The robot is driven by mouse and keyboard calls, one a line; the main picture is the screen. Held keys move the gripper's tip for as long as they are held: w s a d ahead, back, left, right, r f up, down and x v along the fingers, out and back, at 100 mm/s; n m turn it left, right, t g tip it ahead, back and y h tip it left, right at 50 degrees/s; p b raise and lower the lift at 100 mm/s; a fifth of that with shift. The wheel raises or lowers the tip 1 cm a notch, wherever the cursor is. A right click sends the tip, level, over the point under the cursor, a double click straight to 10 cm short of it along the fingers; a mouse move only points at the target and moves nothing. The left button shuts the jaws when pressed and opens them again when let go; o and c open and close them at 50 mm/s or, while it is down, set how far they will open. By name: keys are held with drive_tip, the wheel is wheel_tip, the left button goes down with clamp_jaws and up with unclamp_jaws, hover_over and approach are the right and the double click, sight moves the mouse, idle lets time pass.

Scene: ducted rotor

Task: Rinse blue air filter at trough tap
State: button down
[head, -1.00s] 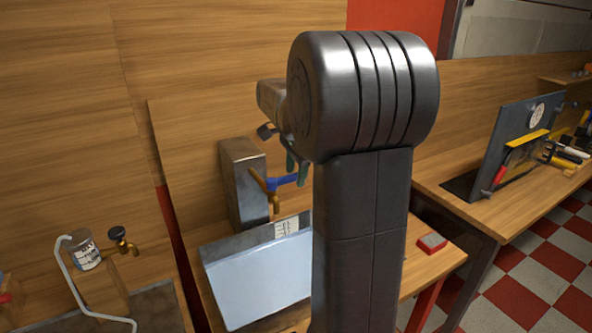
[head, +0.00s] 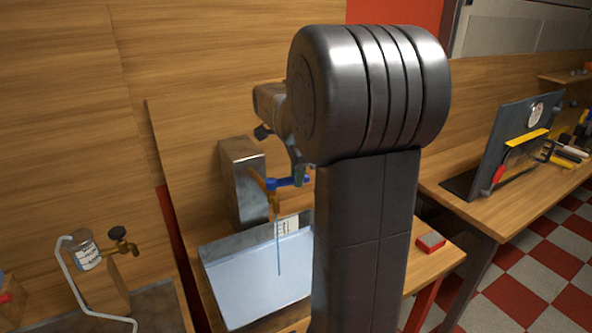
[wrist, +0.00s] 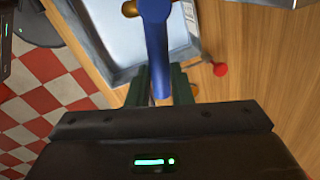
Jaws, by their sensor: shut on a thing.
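The trough (head: 235,285) is a pale, shallow metal basin on the wooden bench; it also shows in the wrist view (wrist: 112,38). A brass tap (head: 275,202) juts from a grey metal block (head: 242,185) above it. A thin stream of water (head: 279,250) falls from the tap into the trough. The tap's blue lever (head: 284,183) points right. My gripper (wrist: 159,92), with dark green fingers, is shut on the blue lever, which runs between the fingers in the wrist view (wrist: 156,45). My arm hides part of the trough in the head view. I see no blue air filter.
A red and grey box (head: 430,241) sits on the bench right of the trough. At left are a labelled can (head: 85,250) and another tap (head: 122,240). A dark panel (head: 520,135) stands at right.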

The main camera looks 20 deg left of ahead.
drive_tip(key=shift+s+d+m, duration=0.1)
drive_tip(key=shift+m, duration=0.2)
drive_tip(key=c, duration=1.3)
unclamp_jaws()
wheel_tip(320, 180, up, 14)
drive_tip(key=s+d, duration=0.1)
drive_tip(key=s, duration=0.1)
drive_tip(key=shift+s+d+f, duration=0.15)
drive_tip(key=shift+d+f, duration=0.05)
